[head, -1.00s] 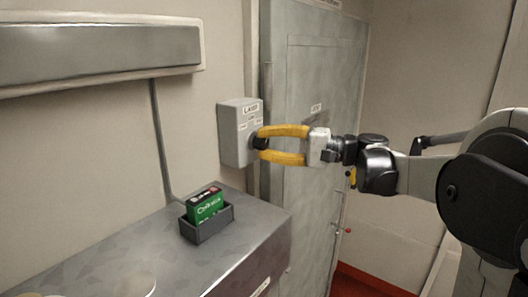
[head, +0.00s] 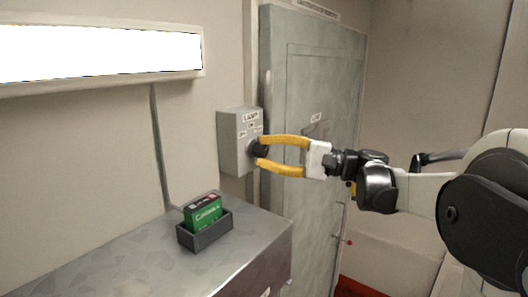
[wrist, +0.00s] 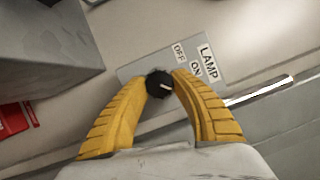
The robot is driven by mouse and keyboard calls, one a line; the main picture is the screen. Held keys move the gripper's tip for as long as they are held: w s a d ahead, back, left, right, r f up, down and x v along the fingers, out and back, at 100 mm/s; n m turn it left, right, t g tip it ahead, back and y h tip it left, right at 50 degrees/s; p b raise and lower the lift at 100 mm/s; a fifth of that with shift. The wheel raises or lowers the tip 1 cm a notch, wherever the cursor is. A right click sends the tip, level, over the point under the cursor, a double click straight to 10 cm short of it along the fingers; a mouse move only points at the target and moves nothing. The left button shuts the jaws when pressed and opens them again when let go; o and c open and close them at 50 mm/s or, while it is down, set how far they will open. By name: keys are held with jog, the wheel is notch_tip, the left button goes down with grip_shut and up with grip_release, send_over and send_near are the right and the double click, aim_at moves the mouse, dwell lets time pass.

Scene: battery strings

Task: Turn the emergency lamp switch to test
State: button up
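The emergency lamp switch is a grey wall box (head: 232,148) with a round black knob (head: 258,150) on its face. In the wrist view the knob (wrist: 159,85) shows a short white pointer mark. The labels LAMP, OFF and ON are readable there; any further label is hidden, perhaps behind the right finger. My gripper (head: 263,155) has its yellow fingers on both sides of the knob, and in the wrist view (wrist: 163,77) the fingertips appear to touch it. The long lamp (head: 100,52) on the wall at upper left is lit bright white.
A grey metal cabinet top (head: 140,258) lies below the switch box. A green battery (head: 203,212) sits in a dark holder (head: 206,238) on it. A grey door (head: 325,85) stands just right of the box, behind my gripper.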

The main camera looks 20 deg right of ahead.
jog(key=o, duration=0.5)
jog(key=shift+a, duration=0.1)
jog(key=v, duration=1.2)
